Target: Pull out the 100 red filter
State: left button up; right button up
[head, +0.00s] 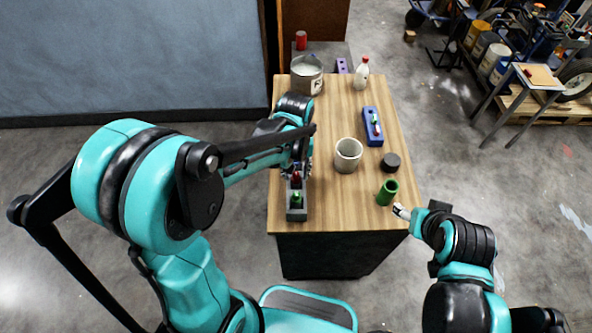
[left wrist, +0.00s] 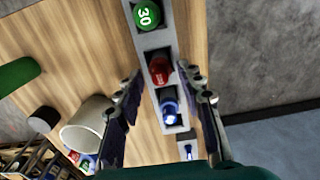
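A grey rack (head: 296,213) stands at the table's near left edge. It holds a green filter marked 30 (left wrist: 147,15), a red filter (left wrist: 159,70) and a blue one (left wrist: 169,110) in a row. The red filter also shows in the head view (head: 296,177); its number is too small to read surely. My left gripper (left wrist: 162,76) is open above the rack, one finger on each side of it, near the red filter, and holds nothing. My right gripper (head: 402,211) is beside the table's right edge; its fingers are too small to judge.
On the wooden table (head: 330,205) stand a beige cup (head: 348,155), a green cylinder (head: 387,192), a dark disc (head: 391,161) and a blue rack (head: 369,127) with filters. A metal pot (head: 306,74) and a red-capped bottle (head: 361,74) are farther back. The near middle is clear.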

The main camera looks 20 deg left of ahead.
pick_arm(q)
grip_shut()
jog(key=shift+r+p, duration=0.5)
jog(key=shift+r, duration=0.15)
jog(key=shift+r+p, duration=2.65)
jog(key=shift+r, duration=0.8)
